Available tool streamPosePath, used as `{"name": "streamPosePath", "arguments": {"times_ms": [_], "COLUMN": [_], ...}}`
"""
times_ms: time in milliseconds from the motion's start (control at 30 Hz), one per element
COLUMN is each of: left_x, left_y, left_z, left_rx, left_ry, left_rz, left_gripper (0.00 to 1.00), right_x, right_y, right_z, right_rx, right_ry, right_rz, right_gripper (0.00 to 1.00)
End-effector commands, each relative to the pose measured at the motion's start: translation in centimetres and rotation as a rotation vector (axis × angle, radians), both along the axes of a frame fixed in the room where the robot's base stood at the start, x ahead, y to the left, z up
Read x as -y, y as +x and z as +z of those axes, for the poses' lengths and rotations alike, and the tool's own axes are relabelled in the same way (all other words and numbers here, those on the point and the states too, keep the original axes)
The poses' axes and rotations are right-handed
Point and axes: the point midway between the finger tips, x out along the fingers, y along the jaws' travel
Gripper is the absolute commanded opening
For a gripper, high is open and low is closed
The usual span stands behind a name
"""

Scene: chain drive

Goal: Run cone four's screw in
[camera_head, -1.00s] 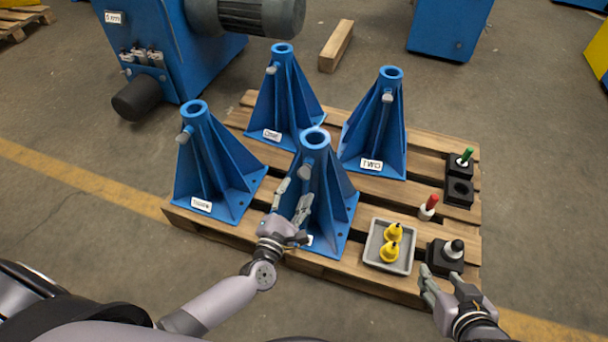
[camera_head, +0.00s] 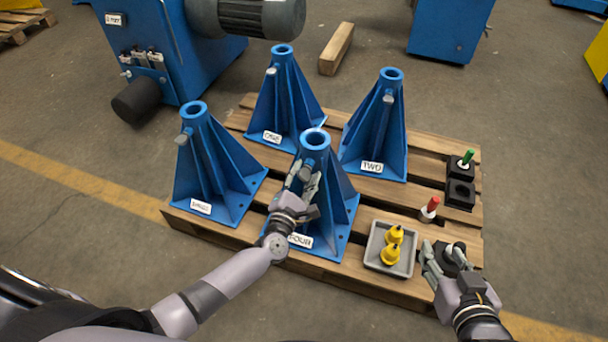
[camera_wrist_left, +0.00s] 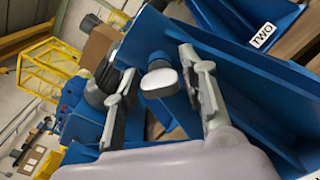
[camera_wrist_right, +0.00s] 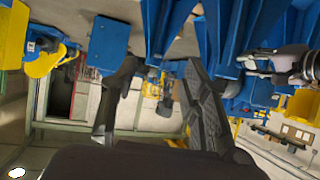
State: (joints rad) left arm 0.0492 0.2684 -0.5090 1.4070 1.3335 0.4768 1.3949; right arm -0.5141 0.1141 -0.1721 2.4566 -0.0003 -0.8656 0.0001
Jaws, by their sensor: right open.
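Cone four (camera_head: 337,207) is the blue ribbed cone at the pallet's front middle, with a "FOUR" label (camera_head: 300,240) low on it. Its screw (camera_head: 306,172) sticks out near the top of the cone; its pale round head (camera_wrist_left: 160,82) shows in the left wrist view. My left gripper (camera_head: 304,182) is at this screw. In the left wrist view its two fingers (camera_wrist_left: 163,88) are apart, one on each side of the head, with visible gaps. My right gripper (camera_head: 443,260) is open at the pallet's front right, beside a dark block with a black knob (camera_head: 456,250).
Cones one (camera_head: 284,95), two (camera_head: 378,130) and three (camera_head: 208,165) stand around cone four on the pallet (camera_head: 427,150). A grey tray (camera_head: 373,262) holds yellow pieces (camera_head: 391,245). A red-topped piece (camera_head: 431,207) and a green-topped one (camera_head: 466,158) stand at right.

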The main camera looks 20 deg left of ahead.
Motion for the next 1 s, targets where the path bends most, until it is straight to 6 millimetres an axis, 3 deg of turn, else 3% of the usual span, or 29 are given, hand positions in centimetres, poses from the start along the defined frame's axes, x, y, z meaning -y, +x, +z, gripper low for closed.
{"name": "streamPosePath", "arguments": {"times_ms": [500,833,1000], "left_x": [0.0,0.0,0.0], "left_y": [0.0,0.0,0.0], "left_z": [0.0,0.0,0.0], "left_rx": [0.000,0.000,0.002], "left_ry": [0.001,0.044,0.133], "left_rz": [0.000,0.000,0.001], "left_gripper": [0.02,0.01,0.01], "right_x": [0.0,0.1,0.8], "right_y": [0.0,-0.4,-1.7], "right_z": [-0.1,-0.4,-1.7], "right_rx": [-0.002,-0.034,-0.128], "right_ry": [0.000,-0.008,-0.030], "right_rz": [0.000,-0.001,-0.010], "right_gripper": [0.42,0.42,0.42]}}
